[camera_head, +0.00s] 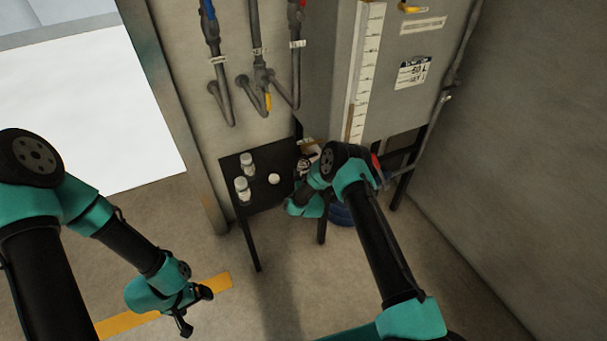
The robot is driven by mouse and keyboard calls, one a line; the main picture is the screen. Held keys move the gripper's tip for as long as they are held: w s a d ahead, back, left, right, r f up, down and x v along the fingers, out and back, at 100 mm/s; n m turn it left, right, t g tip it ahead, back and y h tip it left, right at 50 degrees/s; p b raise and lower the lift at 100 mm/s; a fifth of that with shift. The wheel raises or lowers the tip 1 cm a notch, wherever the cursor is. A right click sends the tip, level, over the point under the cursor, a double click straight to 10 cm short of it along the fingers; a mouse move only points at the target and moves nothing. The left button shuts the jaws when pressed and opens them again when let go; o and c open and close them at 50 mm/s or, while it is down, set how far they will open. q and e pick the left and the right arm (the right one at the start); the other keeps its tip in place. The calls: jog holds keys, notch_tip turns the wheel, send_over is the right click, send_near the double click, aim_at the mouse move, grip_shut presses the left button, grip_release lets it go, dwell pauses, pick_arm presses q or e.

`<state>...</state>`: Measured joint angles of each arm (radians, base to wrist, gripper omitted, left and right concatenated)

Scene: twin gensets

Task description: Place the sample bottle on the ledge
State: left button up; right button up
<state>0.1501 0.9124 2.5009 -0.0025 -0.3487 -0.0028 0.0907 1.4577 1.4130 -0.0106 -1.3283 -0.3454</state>
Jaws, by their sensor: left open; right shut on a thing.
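The ledge looks to be a small dark stand (262,202) against the wall, left of the grey tank. Two pale bottles with white caps stand upright at its left side, a rear bottle (246,163) and a front bottle (242,190). A round white cap or bottle top (274,179) shows right of them. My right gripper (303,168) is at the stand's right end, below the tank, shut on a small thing. My wrist and fingers hide most of that thing; I cannot tell whether it is a sample bottle. My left gripper (196,312) is open and empty, low above the floor.
The grey tank (325,65) with a white level scale (367,70) overhangs the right gripper. Pipes with valves (262,85) run down the wall. A blue container (341,215) sits below, partly hidden by my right arm. Floor in front is clear.

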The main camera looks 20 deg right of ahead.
jog(key=shift+f, duration=0.1)
jog(key=o, duration=1)
jog(key=s, duration=0.8)
jog(key=s+a, duration=0.1)
jog(key=s, duration=0.3)
